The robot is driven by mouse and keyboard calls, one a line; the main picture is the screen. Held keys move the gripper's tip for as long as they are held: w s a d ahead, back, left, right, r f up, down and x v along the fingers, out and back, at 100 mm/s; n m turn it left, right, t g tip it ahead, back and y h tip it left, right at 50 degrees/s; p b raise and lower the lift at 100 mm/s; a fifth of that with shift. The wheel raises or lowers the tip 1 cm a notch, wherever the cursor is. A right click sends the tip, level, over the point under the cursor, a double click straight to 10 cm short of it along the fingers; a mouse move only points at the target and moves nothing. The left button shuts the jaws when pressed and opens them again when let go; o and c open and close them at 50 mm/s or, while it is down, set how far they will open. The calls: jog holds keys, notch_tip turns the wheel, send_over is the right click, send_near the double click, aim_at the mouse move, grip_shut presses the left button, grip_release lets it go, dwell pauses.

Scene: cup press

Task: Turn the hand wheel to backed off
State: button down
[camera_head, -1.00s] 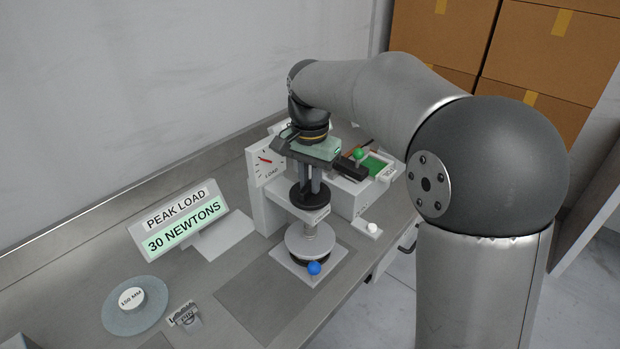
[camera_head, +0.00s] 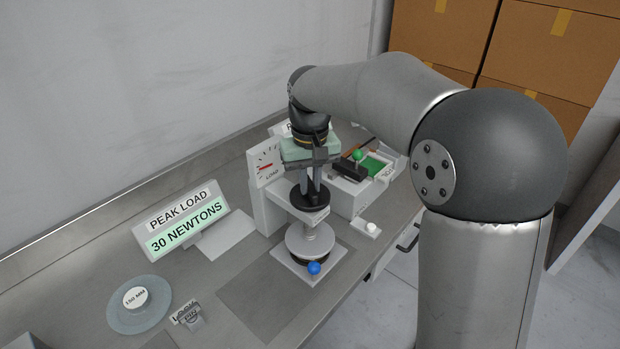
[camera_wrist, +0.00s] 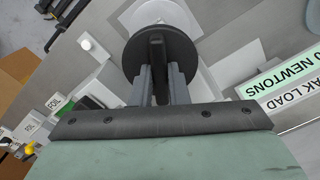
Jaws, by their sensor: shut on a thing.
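The black hand wheel (camera_head: 299,204) sits flat on top of the press, and it also shows as a dark disc in the wrist view (camera_wrist: 135,57). My gripper (camera_head: 311,190) points down at the wheel from above. In the wrist view, my gripper's two grey fingers (camera_wrist: 159,75) are shut on the raised black bar across the wheel, one on each side. The white load dial (camera_head: 266,162) with a red needle stands left of the wheel. The round grey press plate (camera_head: 300,245) is below the wheel.
A display (camera_head: 181,222) reads "PEAK LOAD 30 NEWTONS". A blue knob (camera_head: 314,268) is at the press base's front. A green-knobbed black lever (camera_head: 350,171) and a white button (camera_head: 371,228) are at the right. A glass disc (camera_head: 118,312) lies at the front left.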

jog(key=n+p, duration=0.1)
jog(key=n, duration=0.6)
jog(key=shift+r, duration=0.15)
jog(key=n+p, duration=0.2)
jog(key=n, duration=0.4)
jog(key=shift+n, duration=0.4)
jog(key=n+p, duration=0.1)
jog(key=n, duration=0.4)
jog(key=n+p, duration=0.2)
jog(key=n, duration=0.3)
jog(key=shift+n, duration=0.4)
jog(key=c, duration=1.4)
grip_release()
